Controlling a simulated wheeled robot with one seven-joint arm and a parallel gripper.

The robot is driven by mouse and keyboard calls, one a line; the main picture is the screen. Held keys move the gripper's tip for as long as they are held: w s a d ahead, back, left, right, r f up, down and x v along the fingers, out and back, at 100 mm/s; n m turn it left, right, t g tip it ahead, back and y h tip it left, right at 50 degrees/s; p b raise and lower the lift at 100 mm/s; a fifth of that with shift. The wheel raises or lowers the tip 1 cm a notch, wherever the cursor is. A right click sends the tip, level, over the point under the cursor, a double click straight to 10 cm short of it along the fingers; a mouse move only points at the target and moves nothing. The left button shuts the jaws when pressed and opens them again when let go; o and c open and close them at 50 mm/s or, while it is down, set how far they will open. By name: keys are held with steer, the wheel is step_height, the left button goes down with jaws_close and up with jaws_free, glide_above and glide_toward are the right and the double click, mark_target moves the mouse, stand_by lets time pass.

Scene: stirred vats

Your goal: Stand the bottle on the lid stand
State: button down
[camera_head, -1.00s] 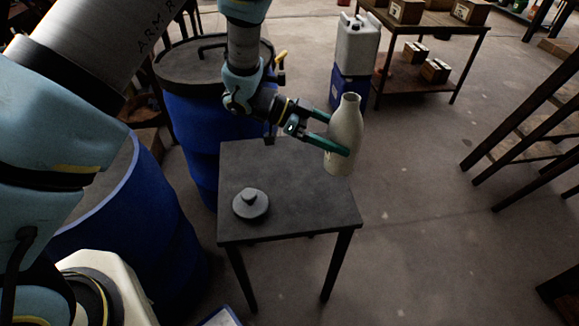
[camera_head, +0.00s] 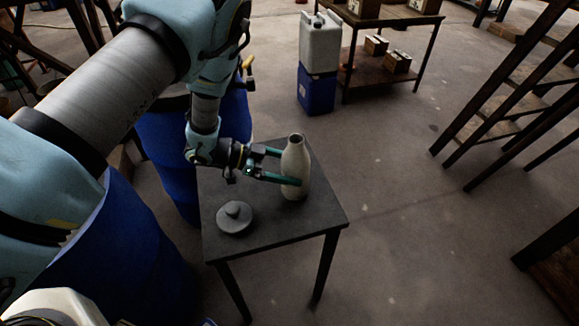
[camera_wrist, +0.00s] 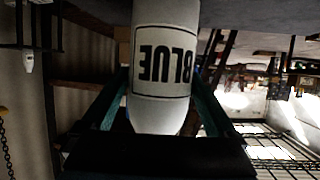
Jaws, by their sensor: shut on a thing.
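The bottle (camera_head: 295,168) is pale, with a narrow neck, and stands upright in the head view. In the wrist view the bottle (camera_wrist: 166,60) shows a label reading BLUE, upside down. My gripper (camera_head: 289,167) is shut on its body from the left, one green finger on each side. A small dark four-legged table (camera_head: 262,226), apparently the lid stand, is under the bottle. The bottle's base is over the table's right back part; I cannot tell whether it touches the top. A grey round lid with a knob (camera_head: 234,217) lies on the table's left front part.
Blue vats (camera_head: 115,245) stand left of the table, close to my arm. A white canister (camera_head: 320,42) on a blue box (camera_head: 316,90) and a shelf with boxes (camera_head: 385,62) are behind.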

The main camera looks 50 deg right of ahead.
jaws_free()
steer(key=shift+f, duration=0.1)
steer(key=b+v, duration=0.4)
steer(key=v, duration=0.8)
